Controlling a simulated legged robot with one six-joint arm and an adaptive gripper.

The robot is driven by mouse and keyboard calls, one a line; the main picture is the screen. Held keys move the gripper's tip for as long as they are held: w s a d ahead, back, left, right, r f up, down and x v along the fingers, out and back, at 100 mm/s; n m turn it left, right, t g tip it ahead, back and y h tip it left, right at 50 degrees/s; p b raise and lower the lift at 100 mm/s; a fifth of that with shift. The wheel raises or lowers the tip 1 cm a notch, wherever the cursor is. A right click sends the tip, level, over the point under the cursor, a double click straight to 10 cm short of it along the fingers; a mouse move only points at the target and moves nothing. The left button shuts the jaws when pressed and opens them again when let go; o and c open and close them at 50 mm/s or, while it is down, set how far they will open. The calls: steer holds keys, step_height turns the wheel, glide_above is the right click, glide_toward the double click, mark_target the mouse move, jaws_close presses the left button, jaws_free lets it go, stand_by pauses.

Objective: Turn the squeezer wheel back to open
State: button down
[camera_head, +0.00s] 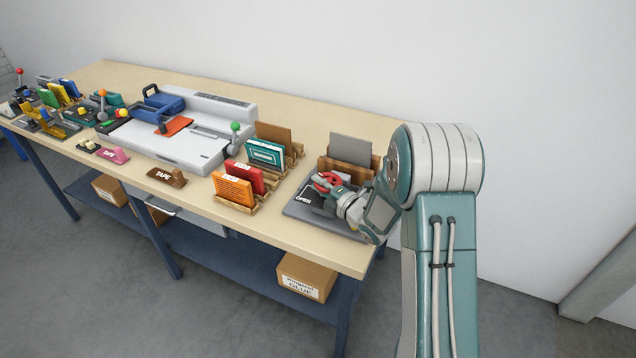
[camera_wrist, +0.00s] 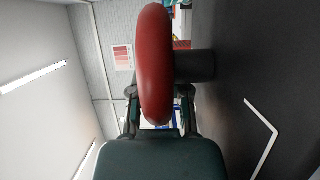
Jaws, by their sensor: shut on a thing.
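The squeezer (camera_head: 297,208) is a dark grey device with the word OPEN on its plate, at the right end of the bench. Its red wheel (camera_head: 325,181) shows at my gripper in the head view. In the wrist view the red wheel (camera_wrist: 154,60) is large and seen edge-on, on a dark hub (camera_wrist: 196,66) that joins the dark squeezer face at the right. My gripper (camera_wrist: 155,108) is shut on the wheel's rim, a finger on each side. The wheel hides part of the fingertips. A white angled line (camera_wrist: 268,132) marks the dark face.
Wooden racks with a grey board (camera_head: 350,149) and a brown board (camera_head: 274,135) stand behind and left of the squeezer. Red and orange books (camera_head: 233,188) stand left of it. A white machine (camera_head: 180,140) fills mid-bench. The bench's front right strip is clear.

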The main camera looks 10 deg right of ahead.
steer(key=shift+s+d+f+n+g+y, duration=0.1)
steer(key=shift+s+n+g+y, duration=0.1)
steer(key=shift+n+g+y, duration=0.55)
steer(key=shift+s+f+n+g+y, duration=0.1)
steer(key=shift+s+n+g+y, duration=0.05)
steer(key=shift+n+g+y, duration=0.6)
steer(key=shift+s+d+f+n+g+y, duration=0.1)
steer(key=shift+s+n+g+y, duration=0.1)
steer(key=shift+n+g+y, duration=0.55)
steer(key=shift+g+y, duration=0.25)
steer(key=c, duration=0.9)
jaws_free()
steer(key=shift+f, duration=0.1)
steer(key=shift+o, duration=0.2)
steer(key=shift+s+d, duration=0.15)
steer(key=shift+d, duration=0.15)
steer(key=v, duration=1.1)
steer(key=shift+s+d, duration=0.1)
